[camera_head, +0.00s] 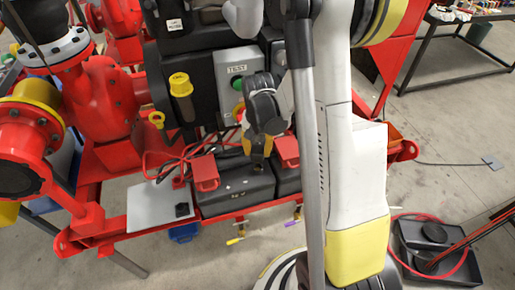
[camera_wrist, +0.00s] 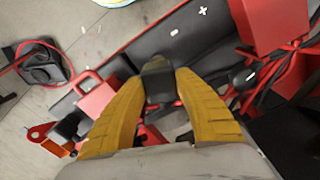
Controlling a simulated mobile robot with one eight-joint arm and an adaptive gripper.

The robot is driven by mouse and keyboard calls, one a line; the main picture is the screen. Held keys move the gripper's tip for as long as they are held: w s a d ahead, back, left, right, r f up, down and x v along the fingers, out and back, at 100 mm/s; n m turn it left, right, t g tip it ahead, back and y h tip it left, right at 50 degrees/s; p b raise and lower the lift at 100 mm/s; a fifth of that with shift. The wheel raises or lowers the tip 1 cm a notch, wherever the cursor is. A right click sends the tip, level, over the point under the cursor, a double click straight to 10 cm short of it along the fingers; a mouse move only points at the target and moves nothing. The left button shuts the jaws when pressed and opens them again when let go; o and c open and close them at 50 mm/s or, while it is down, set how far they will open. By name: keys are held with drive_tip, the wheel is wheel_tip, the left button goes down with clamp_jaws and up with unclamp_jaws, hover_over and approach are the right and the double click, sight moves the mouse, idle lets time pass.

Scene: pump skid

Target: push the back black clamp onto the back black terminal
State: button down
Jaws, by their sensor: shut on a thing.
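My gripper (camera_head: 258,150) is above the black batteries, its fingers closed around a black clamp. In the wrist view its two yellow fingers (camera_wrist: 160,85) press on the sides of the black clamp (camera_wrist: 158,80), over the edge of a battery. The arm hides most of the clamp in the head view. A black battery (camera_head: 236,188) carries a red clamp (camera_head: 205,172) on its left. A second battery (camera_head: 289,182) has another red clamp (camera_head: 287,150). The back black terminal is not visible; whether the clamp touches it I cannot tell.
Red and black cables (camera_head: 170,160) run behind the batteries. A grey TEST box (camera_head: 240,70) and a yellow-capped part (camera_head: 181,95) stand above them. A red rail (camera_head: 245,211) edges the front. A black tray (camera_head: 440,258) lies on the floor at right.

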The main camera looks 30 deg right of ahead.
drive_tip(key=shift+f+b, duration=0.4)
drive_tip(key=shift+f, duration=0.5)
drive_tip(key=shift+f+b, duration=1.75)
drive_tip(key=shift+b, duration=0.2)
idle(0.6)
drive_tip(key=c, duration=0.9)
unclamp_jaws()
drive_tip(key=shift+r, duration=0.15)
wheel_tip(320, 180, up, 12)
drive_tip(key=shift+f, duration=0.1)
